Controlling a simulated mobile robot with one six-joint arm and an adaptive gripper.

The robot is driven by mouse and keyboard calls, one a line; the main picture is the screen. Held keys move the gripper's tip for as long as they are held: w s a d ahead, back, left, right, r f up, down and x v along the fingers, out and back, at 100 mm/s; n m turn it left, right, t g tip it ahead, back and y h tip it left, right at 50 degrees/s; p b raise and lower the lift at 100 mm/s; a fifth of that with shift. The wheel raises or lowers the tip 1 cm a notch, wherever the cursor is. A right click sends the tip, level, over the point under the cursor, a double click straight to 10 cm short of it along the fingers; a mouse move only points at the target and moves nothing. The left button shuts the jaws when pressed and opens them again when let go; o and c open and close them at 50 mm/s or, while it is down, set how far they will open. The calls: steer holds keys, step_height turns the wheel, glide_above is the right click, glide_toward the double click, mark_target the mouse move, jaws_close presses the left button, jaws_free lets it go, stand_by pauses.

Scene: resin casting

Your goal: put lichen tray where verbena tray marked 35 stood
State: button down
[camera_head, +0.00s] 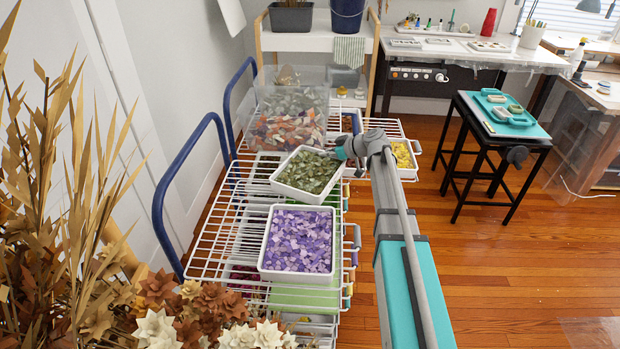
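The lichen tray, a white-rimmed tray of grey-green pieces (308,172), is at the middle of the white wire rack, turned at an angle. My gripper (341,153) is at its upper right corner and appears shut on its rim. The fingertips are small and partly hidden by the wrist. I cannot tell whether the tray is lifted clear of the wires. A white tray of purple pieces (298,240), which looks like verbena, sits nearer on the rack, just below the lichen tray. No number is readable on it.
Clear bins of grey-green and rust pieces (287,118) stand at the rack's far end. A yellow-filled tray (403,155) is on the right. Bare wires (225,235) lie left of the purple tray. Blue rails (160,215) edge the left, and dried plants fill the near left.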

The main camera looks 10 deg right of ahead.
steer(key=shift+r, duration=0.2)
step_height(320, 180, up, 3)
steer(key=p, duration=0.3)
steer(key=w+d+r+p+v, duration=0.1)
steer(key=w+p+v, duration=0.2)
steer(key=p+v, duration=0.7)
steer(key=shift+r+v, duration=0.3)
steer(key=shift+v, duration=3.15)
steer(key=shift+a, duration=0.1)
